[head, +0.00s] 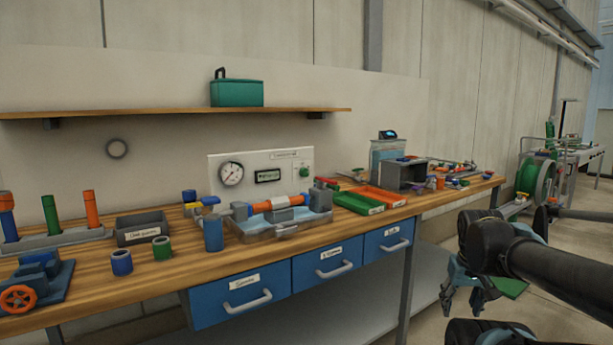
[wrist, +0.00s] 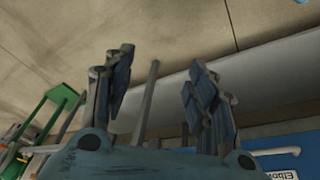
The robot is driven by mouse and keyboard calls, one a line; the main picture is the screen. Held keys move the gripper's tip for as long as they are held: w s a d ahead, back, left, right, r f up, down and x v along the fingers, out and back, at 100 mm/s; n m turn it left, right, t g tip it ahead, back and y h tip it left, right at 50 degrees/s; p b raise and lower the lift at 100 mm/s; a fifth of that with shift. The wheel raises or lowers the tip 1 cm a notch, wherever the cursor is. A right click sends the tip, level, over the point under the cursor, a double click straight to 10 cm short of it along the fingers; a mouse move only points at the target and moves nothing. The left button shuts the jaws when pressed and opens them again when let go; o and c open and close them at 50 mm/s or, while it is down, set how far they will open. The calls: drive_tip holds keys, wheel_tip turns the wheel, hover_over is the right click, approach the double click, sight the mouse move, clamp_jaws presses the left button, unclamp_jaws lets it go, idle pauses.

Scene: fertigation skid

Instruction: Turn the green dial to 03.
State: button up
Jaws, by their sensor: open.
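A small green round knob (head: 304,172) sits at the right of a white panel (head: 222,163) behind the bench; it looks like the green dial. It is too small for me to read any numbers or its setting. My gripper shows in the wrist view (wrist: 160,78), with its two blue-grey fingers spread apart and nothing between them. My dark arm (head: 560,262) reaches in from the right in the head view. The gripper is in front of the bench, low and well away from the panel.
The wooden bench (head: 180,270) has blue drawers (head: 327,265) below. A pipe assembly in a clear tray (head: 285,229) stands before the panel. Green (head: 358,203) and orange (head: 376,196) trays lie to its right. A shelf (head: 170,112) holds a teal box (head: 237,93).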

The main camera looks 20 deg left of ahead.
drive_tip(key=w+a+r+n+t+y, duration=0.1)
drive_tip(key=w+a+r+n+t, duration=0.3)
drive_tip(key=w+a+r, duration=0.5)
drive_tip(key=w+a+r+n+t+y, duration=0.1)
drive_tip(key=w+a+r+n+t, duration=0.4)
drive_tip(key=w, duration=0.7)
drive_tip(key=w+a+r+n+y, duration=0.2)
drive_tip(key=a+r, duration=0.2)
drive_tip(key=a, duration=0.3)
drive_tip(key=w+a+r+n+y, duration=0.1)
drive_tip(key=w+a+r+n, duration=0.2)
drive_tip(key=a, duration=0.5)
drive_tip(key=n+y, duration=0.3)
drive_tip(key=y, duration=0.1)
approach(306, 172)
drive_tip(key=x, duration=0.8)
drive_tip(key=shift+w+a+f, duration=0.1)
drive_tip(key=shift+w+f, duration=0.05)
drive_tip(key=shift+n+y, duration=0.3)
drive_tip(key=c, duration=1.1)
